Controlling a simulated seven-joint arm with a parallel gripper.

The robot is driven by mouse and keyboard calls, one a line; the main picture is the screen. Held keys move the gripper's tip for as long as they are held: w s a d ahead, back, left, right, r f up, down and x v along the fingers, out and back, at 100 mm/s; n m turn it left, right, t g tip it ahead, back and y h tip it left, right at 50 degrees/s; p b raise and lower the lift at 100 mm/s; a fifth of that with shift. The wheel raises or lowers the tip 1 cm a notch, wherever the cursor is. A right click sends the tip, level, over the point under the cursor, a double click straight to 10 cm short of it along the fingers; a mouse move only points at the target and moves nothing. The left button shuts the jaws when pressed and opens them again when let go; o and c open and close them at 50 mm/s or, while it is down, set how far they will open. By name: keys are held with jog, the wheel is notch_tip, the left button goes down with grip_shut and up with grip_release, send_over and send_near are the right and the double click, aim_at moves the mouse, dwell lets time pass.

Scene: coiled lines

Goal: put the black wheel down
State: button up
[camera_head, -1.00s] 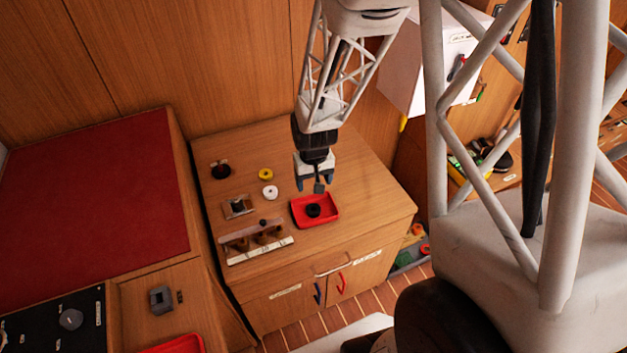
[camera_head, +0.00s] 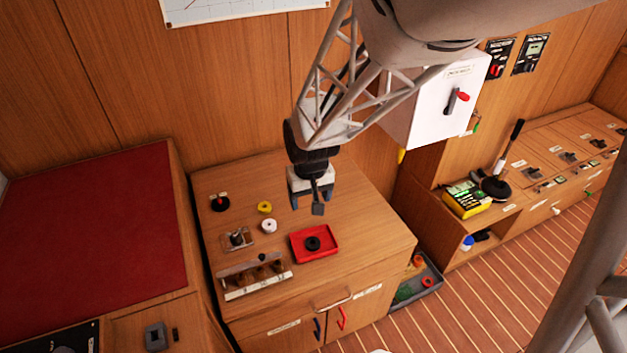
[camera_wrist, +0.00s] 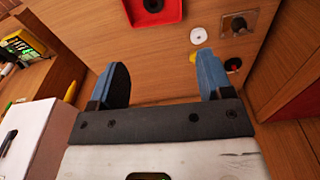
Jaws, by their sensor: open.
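The black wheel (camera_head: 313,243) lies flat in the red tray (camera_head: 330,255) on the wooden counter. It also shows in the wrist view (camera_wrist: 153,5), cut by the top edge, inside the red tray (camera_wrist: 172,18). My gripper (camera_head: 308,207) is above the counter, behind the tray and apart from the wheel. In the wrist view its two blue fingers (camera_wrist: 165,85) are spread wide with nothing between them.
A white wheel (camera_head: 269,226) and a yellow wheel (camera_head: 265,207) lie left of the tray. A small post on a plate (camera_head: 237,238) and a slotted wooden rack (camera_head: 254,279) stand further left. A white wall box (camera_head: 437,105) hangs right of my arm. The counter's right part is clear.

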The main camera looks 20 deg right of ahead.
jog(key=s+a+r+t, duration=0.1)
jog(key=s+a+r, duration=0.3)
jog(key=s+r, duration=1.2)
jog(key=shift+r+n+t, duration=0.3)
jog(key=shift+r+t, duration=0.1)
jog(key=shift+r, duration=0.35)
jog(key=shift+a, duration=0.1)
